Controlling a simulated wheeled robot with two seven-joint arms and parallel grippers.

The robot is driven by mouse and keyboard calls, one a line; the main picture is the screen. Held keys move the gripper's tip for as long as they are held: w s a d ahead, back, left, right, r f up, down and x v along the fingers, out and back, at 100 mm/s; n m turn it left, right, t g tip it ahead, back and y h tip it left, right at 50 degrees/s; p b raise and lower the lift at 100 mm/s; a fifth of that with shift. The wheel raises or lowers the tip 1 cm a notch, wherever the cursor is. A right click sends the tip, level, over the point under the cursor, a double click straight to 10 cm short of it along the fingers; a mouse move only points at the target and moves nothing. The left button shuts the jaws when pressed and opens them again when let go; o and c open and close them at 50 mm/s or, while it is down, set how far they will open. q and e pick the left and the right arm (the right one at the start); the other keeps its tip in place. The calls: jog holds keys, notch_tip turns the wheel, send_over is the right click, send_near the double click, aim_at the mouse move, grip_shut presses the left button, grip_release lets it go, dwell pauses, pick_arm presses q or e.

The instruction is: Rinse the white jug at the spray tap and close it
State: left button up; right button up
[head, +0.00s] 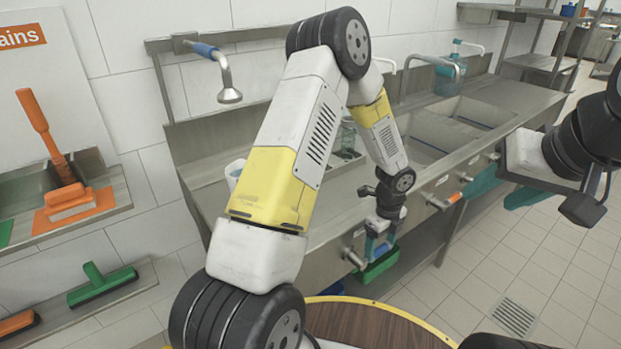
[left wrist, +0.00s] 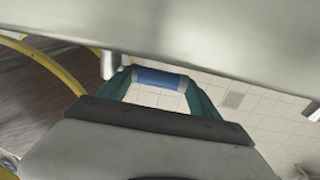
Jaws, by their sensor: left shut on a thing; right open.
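My left gripper (head: 379,254) is low at the front of the steel sink. It is shut on a blue handle, which shows between its green fingers in the left wrist view (left wrist: 160,78). A metal valve stub (head: 353,258) sticks out of the sink front beside it. The spray tap (head: 229,95) hangs on the wall pipe; no water stream is visible. A whitish vessel (head: 234,172), perhaps the white jug, stands below the tap, mostly hidden by my left arm. My right gripper (head: 508,188) is open and empty at the right, its green fingers apart.
An orange-handled valve (head: 453,198) sticks out of the sink front further right. Sink basins (head: 420,135) and a blue-green container (head: 447,80) lie beyond. A round wooden top with a yellow rim (head: 375,327) is in front. Brushes (head: 100,284) sit on ledges at left.

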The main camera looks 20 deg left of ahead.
pick_arm(q)
jog(key=shift+w, duration=0.1)
jog(key=shift+w+d+f+g+y, duration=0.1)
jog(key=shift+d+f+g+y, duration=0.05)
jog(key=shift+f+g+y, duration=0.85)
jog(key=shift+f+g, duration=0.15)
jog(key=shift+g, duration=0.25)
jog(key=shift+f, duration=0.1)
jog(key=shift+f+g+y, duration=0.3)
jog(key=shift+g+y, duration=0.1)
jog(key=shift+g, duration=0.1)
dwell(5.9)
